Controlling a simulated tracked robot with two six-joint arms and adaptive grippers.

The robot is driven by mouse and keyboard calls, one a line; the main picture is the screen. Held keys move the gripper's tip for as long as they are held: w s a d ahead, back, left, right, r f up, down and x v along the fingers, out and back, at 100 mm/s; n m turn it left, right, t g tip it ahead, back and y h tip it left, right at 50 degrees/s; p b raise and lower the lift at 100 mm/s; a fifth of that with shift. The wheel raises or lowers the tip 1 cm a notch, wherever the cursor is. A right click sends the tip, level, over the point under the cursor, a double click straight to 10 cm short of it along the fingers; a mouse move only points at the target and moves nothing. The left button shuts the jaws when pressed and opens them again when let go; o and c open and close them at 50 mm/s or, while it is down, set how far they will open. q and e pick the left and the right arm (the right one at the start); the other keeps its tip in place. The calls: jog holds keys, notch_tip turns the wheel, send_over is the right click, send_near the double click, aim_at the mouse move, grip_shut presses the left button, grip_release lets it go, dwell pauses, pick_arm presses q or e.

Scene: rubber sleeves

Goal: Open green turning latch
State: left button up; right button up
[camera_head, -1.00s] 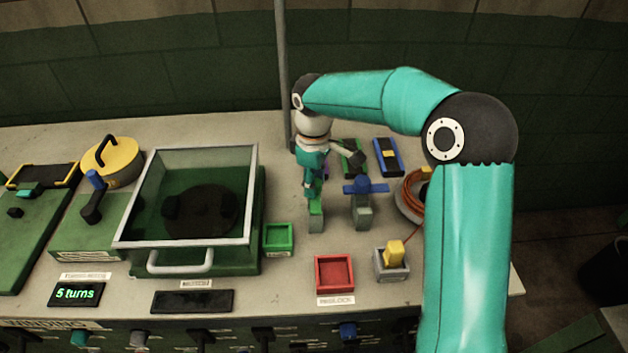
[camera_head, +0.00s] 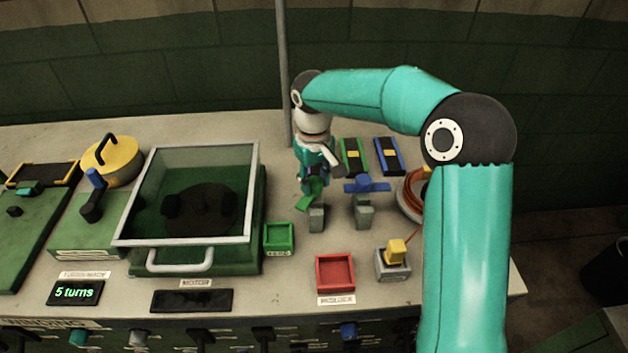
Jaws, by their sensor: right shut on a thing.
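The green turning latch (camera_head: 306,203) stands on a small grey post (camera_head: 317,219) on the bench, right of the glass-lidded box. My right gripper (camera_head: 314,184) points down from above and is shut on the latch's handle; its fingers partly hide it. The visible part of the green handle is slanted to the left of the post. A blue turning latch (camera_head: 366,185) with its bar across stands on a similar grey post just to the right. My left gripper is not in view.
A green square tray (camera_head: 279,237) and a red one (camera_head: 335,272) lie in front. A yellow block on a grey base (camera_head: 395,252) stands to the right. Green (camera_head: 353,157) and blue (camera_head: 389,156) flat pieces lie behind. The glass-lidded box (camera_head: 190,215) is close on the left.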

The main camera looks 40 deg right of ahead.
aim_at(312, 181)
jog(key=m, duration=0.5)
jog(key=shift+w+r+m, duration=0.1)
jog(key=shift+w+m, duration=0.1)
jog(key=shift+m, duration=0.1)
jog(key=m+b, duration=0.1)
jog(key=m, duration=0.4)
jog(key=shift+r+m, duration=0.1)
jog(key=shift+m, duration=0.3)
jog(key=o, duration=1.1)
jog(key=shift+w, duration=0.1)
jog(key=shift+o, duration=0.2)
notch_tip(312, 181, up, 12)
jog(key=shift+a+f, duration=0.15)
jog(key=shift+f, duration=0.05)
